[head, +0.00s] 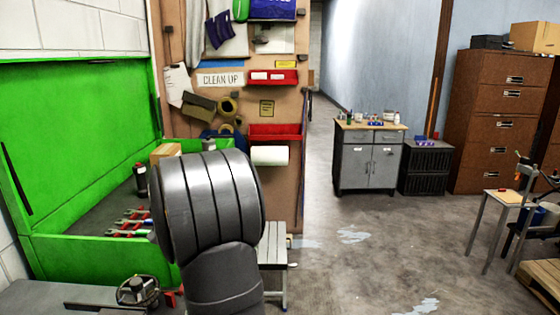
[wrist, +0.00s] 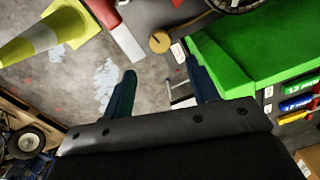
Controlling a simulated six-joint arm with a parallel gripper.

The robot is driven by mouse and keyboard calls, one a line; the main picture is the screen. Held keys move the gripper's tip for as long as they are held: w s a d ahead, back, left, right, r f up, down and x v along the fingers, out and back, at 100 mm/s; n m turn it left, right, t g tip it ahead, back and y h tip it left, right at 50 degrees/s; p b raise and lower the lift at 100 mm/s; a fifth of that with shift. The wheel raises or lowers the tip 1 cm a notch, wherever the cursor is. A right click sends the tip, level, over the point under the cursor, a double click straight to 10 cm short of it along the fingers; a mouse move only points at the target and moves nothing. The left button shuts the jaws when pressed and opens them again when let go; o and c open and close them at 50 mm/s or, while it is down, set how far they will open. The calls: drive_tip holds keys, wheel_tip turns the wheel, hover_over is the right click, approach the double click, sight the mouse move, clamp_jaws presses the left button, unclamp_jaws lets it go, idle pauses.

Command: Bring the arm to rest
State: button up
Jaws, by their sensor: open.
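My gripper (wrist: 164,92) shows in the wrist view with its two dark fingers spread apart. It is open and nothing is between the fingers; the floor and the edge of a green cabinet show beyond them. In the head view my arm rises large in the centre foreground, and the gripper itself is not visible there.
A green open cabinet (head: 80,110) stands at left, close beside my arm. A pegboard (head: 290,190) and a small bench (head: 275,244) are behind it. A yellow cone (wrist: 42,38) lies in the wrist view. Open floor (head: 370,240) spreads to the right.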

wheel_tip(320, 180, down, 9)
drive_tip(key=shift+a+r, duration=0.1)
drive_tip(key=shift+r, duration=0.05)
drive_tip(key=shift+w+n, duration=0.1)
drive_tip(key=shift+n, duration=0.2)
drive_tip(key=n, duration=0.5)
drive_tip(key=shift+n, duration=0.4)
wheel_tip(320, 180, up, 10)
idle(0.7)
